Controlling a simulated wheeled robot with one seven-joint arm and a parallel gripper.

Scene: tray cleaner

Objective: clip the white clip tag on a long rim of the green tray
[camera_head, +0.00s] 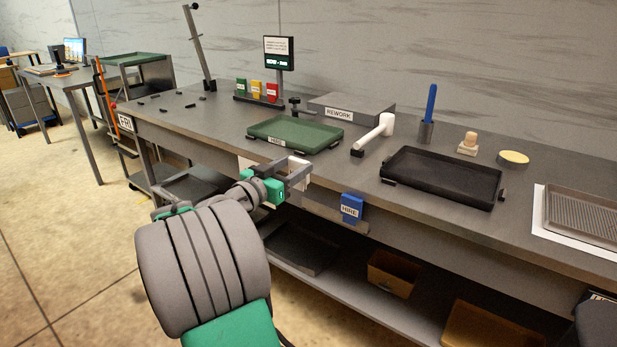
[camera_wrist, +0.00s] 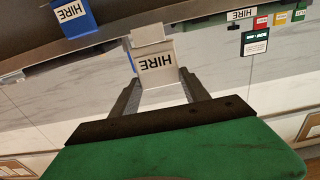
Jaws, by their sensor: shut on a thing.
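The green tray (camera_head: 305,133) lies flat on the grey bench, left of its middle, with a small white label on its front side. My gripper (camera_head: 298,172) is in front of the bench's front edge, nearer to the camera than the tray and apart from it. It is shut on the white clip tag (camera_wrist: 158,68), which reads HIRE upside down in the wrist view. In the head view the white tag (camera_head: 291,161) is partly hidden by the fingers. The tray's far long rim is clear of objects.
A blue HIRE tag (camera_head: 352,208) hangs at the bench front, right of my gripper. A white hammer-shaped tool (camera_head: 376,134), a grey REWORK block (camera_head: 352,106) and a black tray (camera_head: 443,177) stand right of the green tray. Coloured tags (camera_head: 256,90) stand behind it.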

